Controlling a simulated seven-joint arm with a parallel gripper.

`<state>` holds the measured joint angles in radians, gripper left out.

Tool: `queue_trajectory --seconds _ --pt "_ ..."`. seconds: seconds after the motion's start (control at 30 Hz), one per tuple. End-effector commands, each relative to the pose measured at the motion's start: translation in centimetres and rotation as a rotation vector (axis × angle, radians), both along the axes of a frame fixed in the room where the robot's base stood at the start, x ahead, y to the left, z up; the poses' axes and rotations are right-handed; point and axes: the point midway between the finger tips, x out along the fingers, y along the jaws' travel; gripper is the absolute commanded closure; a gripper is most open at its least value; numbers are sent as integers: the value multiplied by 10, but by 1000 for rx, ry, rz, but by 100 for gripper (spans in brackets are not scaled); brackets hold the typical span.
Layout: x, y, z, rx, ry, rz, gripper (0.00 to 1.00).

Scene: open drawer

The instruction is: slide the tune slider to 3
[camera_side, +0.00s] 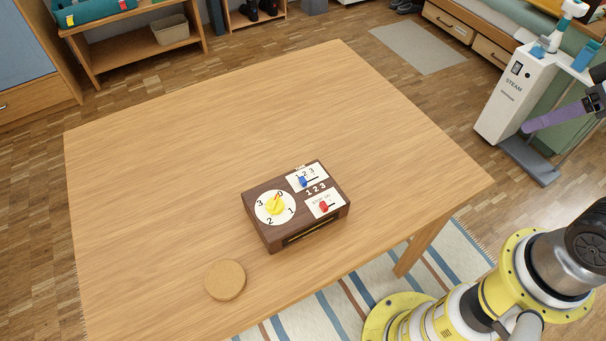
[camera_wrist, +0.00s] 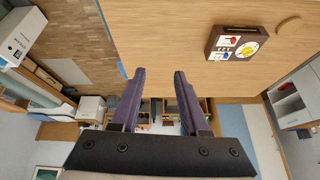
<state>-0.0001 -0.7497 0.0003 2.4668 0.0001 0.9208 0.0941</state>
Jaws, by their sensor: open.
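A dark brown box (camera_side: 262,196) sits on the table, with a dial and two slider plates on top. The upper plate has a blue slider knob (camera_side: 303,181) at the left part of its slot, near the 1 of its 1 2 3 scale. The lower plate has a red slider knob (camera_side: 323,206), also toward the left of its slot. The small plate labels are too small to read surely. The box also shows in the wrist view (camera_wrist: 211,42). My gripper (camera_wrist: 159,72) is open and empty, its purple fingers apart, well away from the box at the right in the side view (camera_side: 562,115).
A yellow dial (camera_side: 275,206) with numbers is on the box's left part. A round cork disc (camera_side: 225,279) lies on the wooden table (camera_side: 200,150) near its front edge. The rest of the tabletop is clear. A white steam unit (camera_side: 505,100) stands behind my gripper in the side view.

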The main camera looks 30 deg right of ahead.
Motion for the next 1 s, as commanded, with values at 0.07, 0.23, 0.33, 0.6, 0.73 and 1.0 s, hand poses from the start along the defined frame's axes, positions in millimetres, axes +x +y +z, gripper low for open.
queue_trajectory --seconds 0.07,0.23,0.33,0.6,0.73,1.0 --pt "15 0 21 27 -22 -46 55" --pt "57 11 51 79 5 -92 55" --pt "87 23 61 101 36 -104 55" --pt "179 80 57 132 157 -99 55" --pt "217 118 36 125 225 -79 55" --pt "266 210 -44 64 375 5 55"
